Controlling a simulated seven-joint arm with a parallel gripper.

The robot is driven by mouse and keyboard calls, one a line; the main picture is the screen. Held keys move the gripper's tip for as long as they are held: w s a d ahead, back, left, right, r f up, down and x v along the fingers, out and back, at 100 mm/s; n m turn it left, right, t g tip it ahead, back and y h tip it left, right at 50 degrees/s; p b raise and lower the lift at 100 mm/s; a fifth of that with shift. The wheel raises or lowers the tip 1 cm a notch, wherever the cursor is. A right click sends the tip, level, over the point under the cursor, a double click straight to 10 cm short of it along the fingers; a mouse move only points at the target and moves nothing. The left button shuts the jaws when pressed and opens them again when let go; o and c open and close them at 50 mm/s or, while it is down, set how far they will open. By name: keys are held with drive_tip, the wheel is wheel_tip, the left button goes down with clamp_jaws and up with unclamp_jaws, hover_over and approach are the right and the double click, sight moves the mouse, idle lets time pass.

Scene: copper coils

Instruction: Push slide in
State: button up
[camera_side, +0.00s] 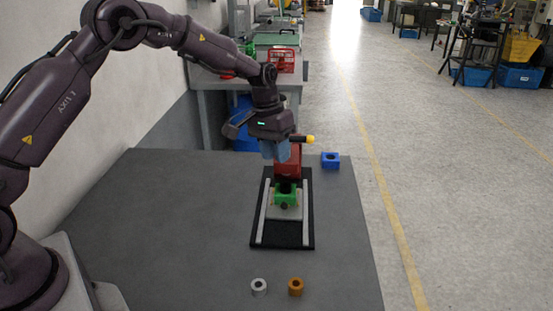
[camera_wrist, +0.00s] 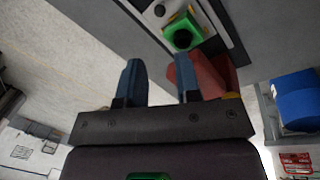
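The slide (camera_side: 287,213) is a light grey plate with a dark knob, lying between two pale rails on a black base (camera_side: 284,240). A green block (camera_side: 292,197) with a round hole sits on it; the block also shows in the wrist view (camera_wrist: 197,38). A red block (camera_side: 291,163) stands at the far end of the rails, right behind the green block. My gripper (camera_side: 281,153) is above and beside the red block. In the wrist view its blue fingers (camera_wrist: 161,72) are apart with nothing between them; the right finger overlaps the red block (camera_wrist: 216,74).
A blue block (camera_side: 331,160) stands by the table's far right corner. The table (camera_side: 180,220) left of the base is clear.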

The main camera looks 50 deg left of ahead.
drive_tip(key=shift+c, duration=0.5)
drive_tip(key=shift+m, duration=0.7)
drive_tip(key=d, duration=0.4)
drive_tip(key=s+d, duration=0.1)
drive_tip(key=shift+d, duration=0.4)
clamp_jaws()
drive_tip(key=s+d+f+m+y, duration=0.2)
drive_tip(key=s+d+f, duration=0.2)
drive_tip(key=d, duration=0.1)
drive_tip(key=m+t+y, duration=0.1)
drive_tip(key=m+t, duration=0.5)
drive_tip(key=t, duration=0.1)
approach(289, 234)
drive_tip(key=shift+m, duration=0.3)
drive_tip(key=x, duration=0.6)
drive_tip(key=shift+w+f, duration=0.1)
drive_tip(key=shift+f, duration=0.05)
drive_tip(key=shift+w+a+r, duration=0.2)
drive_tip(key=shift+w+a, duration=0.75)
drive_tip(key=shift+a, duration=0.05)
drive_tip(key=shift+w+a, duration=0.35)
